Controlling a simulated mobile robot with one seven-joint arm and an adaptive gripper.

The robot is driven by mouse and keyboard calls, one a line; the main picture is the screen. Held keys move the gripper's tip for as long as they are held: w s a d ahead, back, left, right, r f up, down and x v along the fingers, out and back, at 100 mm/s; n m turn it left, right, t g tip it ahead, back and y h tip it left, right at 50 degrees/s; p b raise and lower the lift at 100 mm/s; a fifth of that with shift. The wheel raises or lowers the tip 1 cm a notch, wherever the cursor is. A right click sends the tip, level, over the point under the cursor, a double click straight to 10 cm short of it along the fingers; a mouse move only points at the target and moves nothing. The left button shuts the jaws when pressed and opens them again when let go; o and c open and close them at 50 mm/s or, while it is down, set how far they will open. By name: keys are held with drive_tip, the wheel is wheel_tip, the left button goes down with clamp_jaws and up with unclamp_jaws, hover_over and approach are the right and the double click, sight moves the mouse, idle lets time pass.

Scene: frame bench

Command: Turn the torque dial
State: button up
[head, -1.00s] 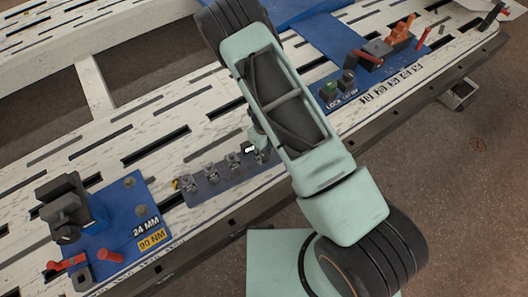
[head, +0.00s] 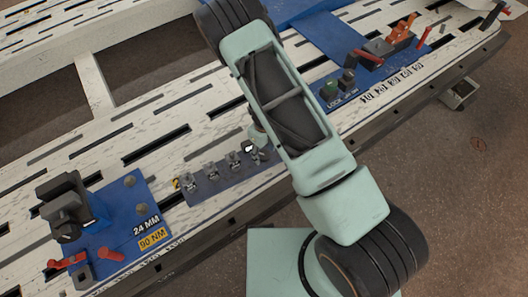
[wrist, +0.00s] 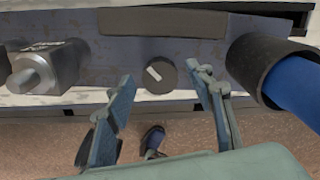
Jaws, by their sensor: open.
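In the wrist view a round dark dial (wrist: 160,75) with a short white pointer mark sits on a dark bluish panel. The mark slants up to the left. My gripper (wrist: 166,77) is open, with one blue-grey finger on each side of the dial in the picture. The fingers appear apart from the dial; how far their tips are from the panel is hard to tell.
A grey block with a round stub (wrist: 40,72) is left of the dial, and a dark cylinder with a blue body (wrist: 285,75) is close on the right. A blue plate marked 24 MM and 90 NM (head: 110,225) lies on the slotted bench (head: 150,115).

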sight(264, 154)
wheel_tip(264, 154, up, 12)
idle(0.4)
drive_tip(key=shift+f, duration=0.15)
